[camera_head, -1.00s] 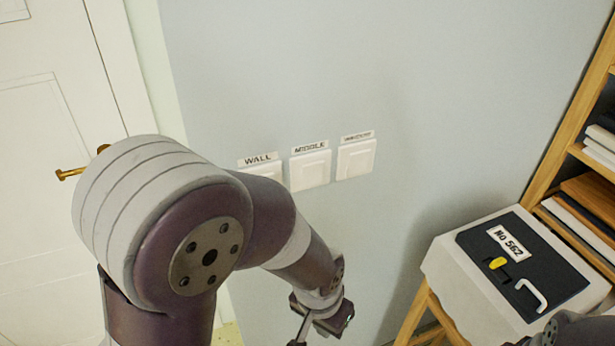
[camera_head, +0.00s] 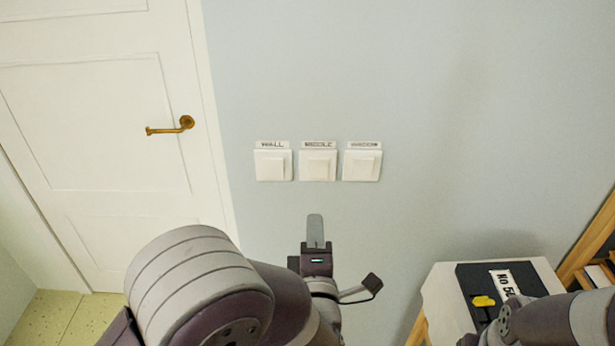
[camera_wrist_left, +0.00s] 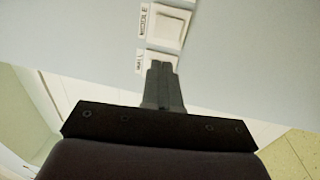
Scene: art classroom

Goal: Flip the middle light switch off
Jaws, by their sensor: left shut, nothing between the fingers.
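Three white rocker switches sit in a row on the wall, each under a small label. The middle switch (camera_head: 318,166) is under the label MIDDLE, between the WALL switch (camera_head: 273,165) and the right-hand switch (camera_head: 362,166). My left gripper (camera_head: 315,220) is shut and empty, its fingers pointing up below the middle switch and apart from it in the head view. In the left wrist view the shut fingers (camera_wrist_left: 162,70) overlap the lower part of the WALL switch (camera_wrist_left: 158,58), with the middle switch (camera_wrist_left: 168,25) beyond. My right gripper is not seen; only part of that arm shows.
A white door with a brass handle (camera_head: 170,126) is at the left. A white-topped stand (camera_head: 440,290) with a dark case (camera_head: 470,300) and a wooden shelf (camera_head: 590,245) are at the right. The wall around the switches is clear.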

